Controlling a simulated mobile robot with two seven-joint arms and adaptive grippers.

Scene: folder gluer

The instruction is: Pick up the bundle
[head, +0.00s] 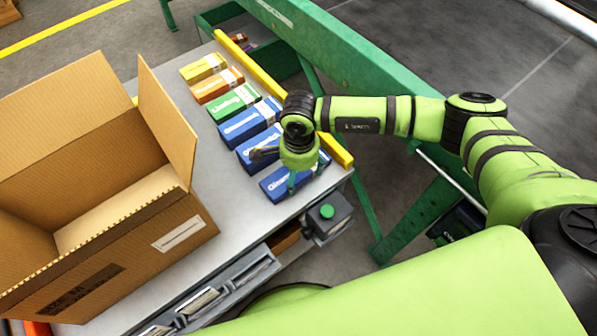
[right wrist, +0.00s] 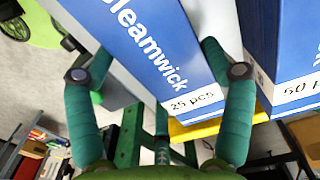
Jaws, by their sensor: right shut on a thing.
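The bundle, a blue box lettered "Gleamwick" and "25 pcs" in the right wrist view (right wrist: 165,50), is the end box of a row on the grey table. It also shows in the head view (head: 273,187). My right gripper (head: 283,172) reaches down over it, with its green fingers (right wrist: 160,100) on both sides of the box, shut on it. The box's top is partly hidden by the gripper in the head view. I cannot tell whether it is clear of the table. My left gripper is not in view.
A blue box marked "50" (right wrist: 285,50) stands close beside the right finger. More blue, green, orange and yellow boxes line the grey table (head: 190,135). A large open carton (head: 150,245) stands at left. A yellow rail (head: 256,68) and green frame (head: 350,50) run behind.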

